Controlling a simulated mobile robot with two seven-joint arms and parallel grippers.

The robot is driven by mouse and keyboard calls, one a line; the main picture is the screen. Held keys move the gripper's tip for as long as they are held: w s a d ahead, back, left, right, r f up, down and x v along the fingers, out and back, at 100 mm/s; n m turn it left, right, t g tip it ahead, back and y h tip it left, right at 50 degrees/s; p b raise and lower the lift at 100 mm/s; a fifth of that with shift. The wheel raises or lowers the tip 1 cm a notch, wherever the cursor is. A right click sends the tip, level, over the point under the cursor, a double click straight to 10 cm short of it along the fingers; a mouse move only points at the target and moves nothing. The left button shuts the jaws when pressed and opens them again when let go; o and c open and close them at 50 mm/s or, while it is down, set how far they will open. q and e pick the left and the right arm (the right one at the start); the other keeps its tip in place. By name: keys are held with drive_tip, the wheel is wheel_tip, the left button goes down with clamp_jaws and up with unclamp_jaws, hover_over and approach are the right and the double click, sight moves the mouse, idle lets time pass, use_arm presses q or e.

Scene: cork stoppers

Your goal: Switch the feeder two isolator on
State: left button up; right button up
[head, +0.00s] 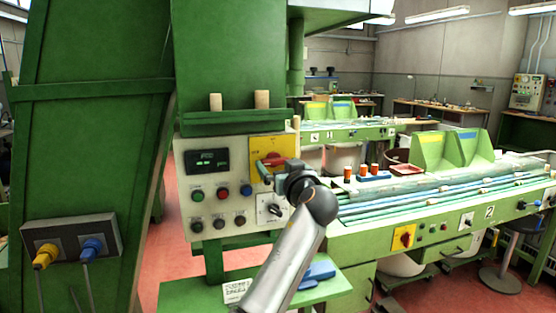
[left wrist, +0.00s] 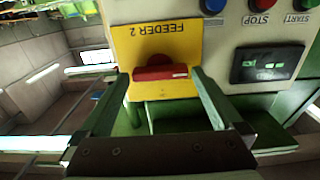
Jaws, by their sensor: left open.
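The feeder two isolator is a red handle (head: 269,159) on a yellow plate (head: 261,146) at the upper right of the grey control panel. In the left wrist view the plate (left wrist: 190,43) reads "FEEDER 2" upside down, and the red handle (left wrist: 160,73) lies across it horizontally. My left gripper (head: 281,163) is at the handle, partly covering the plate in the head view. In the wrist view its open fingers (left wrist: 161,76) stand either side of the handle, with a small gap at each end. The right gripper is not in view.
The panel (head: 183,217) also has a dark display (head: 207,161), several buttons and a white-plated switch (head: 269,209) below the isolator. A green ledge with two corks (head: 262,99) is above. A conveyor bench (head: 370,240) with another red-yellow switch (head: 403,237) stands right.

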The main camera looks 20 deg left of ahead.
use_arm(q)
drive_tip(key=shift+w+a, duration=0.4)
drive_tip(key=shift+w, duration=0.1)
drive_tip(key=shift+c, duration=0.2)
drive_tip(key=c, duration=1)
